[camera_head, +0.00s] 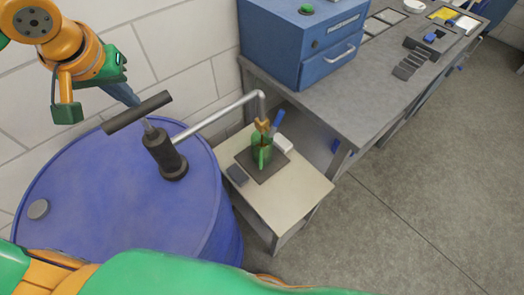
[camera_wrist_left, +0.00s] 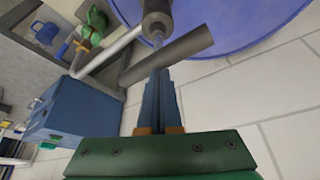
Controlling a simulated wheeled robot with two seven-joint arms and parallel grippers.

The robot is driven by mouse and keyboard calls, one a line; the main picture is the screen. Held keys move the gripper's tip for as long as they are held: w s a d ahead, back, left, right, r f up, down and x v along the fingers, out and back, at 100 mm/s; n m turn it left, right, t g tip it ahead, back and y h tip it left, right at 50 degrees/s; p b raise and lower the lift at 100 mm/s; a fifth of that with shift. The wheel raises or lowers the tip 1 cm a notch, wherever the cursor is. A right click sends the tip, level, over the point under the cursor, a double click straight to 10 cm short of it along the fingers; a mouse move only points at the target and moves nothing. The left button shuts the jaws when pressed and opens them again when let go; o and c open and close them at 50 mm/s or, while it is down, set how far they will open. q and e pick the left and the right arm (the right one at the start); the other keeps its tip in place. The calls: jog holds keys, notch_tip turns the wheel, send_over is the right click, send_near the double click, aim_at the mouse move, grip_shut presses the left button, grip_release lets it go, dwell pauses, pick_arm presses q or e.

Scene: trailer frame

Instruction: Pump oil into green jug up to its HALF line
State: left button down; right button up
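The green jug (camera_head: 264,157) stands on a dark mat (camera_head: 270,173) on a small pale table, under the brass nozzle (camera_head: 262,126) of the pump. Its lines and any oil level are too small to read. The dark pump (camera_head: 164,154) rises from the blue drum (camera_head: 90,195), with a grey spout pipe (camera_head: 222,114) and a dark bar handle (camera_head: 137,112). My left gripper (camera_head: 132,100) is at the handle's far side. In the left wrist view its blue fingers (camera_wrist_left: 160,72) lie close together, tips at the bar's edge; contact is unclear. My right gripper is out of view.
On the small table (camera_head: 300,193) are a white object (camera_head: 283,144) and a dark block (camera_head: 237,174) beside the mat. A grey workbench (camera_head: 350,112) with a blue cabinet (camera_head: 300,45) stands behind at right. A tiled wall backs the drum. Floor at right is clear.

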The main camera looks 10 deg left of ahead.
pick_arm(q)
notch_tip(320, 180, up, 10)
jog(key=p, duration=0.7)
jog(key=shift+f+b, duration=1.2)
jog(key=shift+f, duration=0.45)
notch_tip(320, 180, up, 3)
jog(key=p, duration=0.2)
jog(key=shift+r+p, duration=0.1)
jog(key=shift+p, duration=0.2)
dwell(0.9)
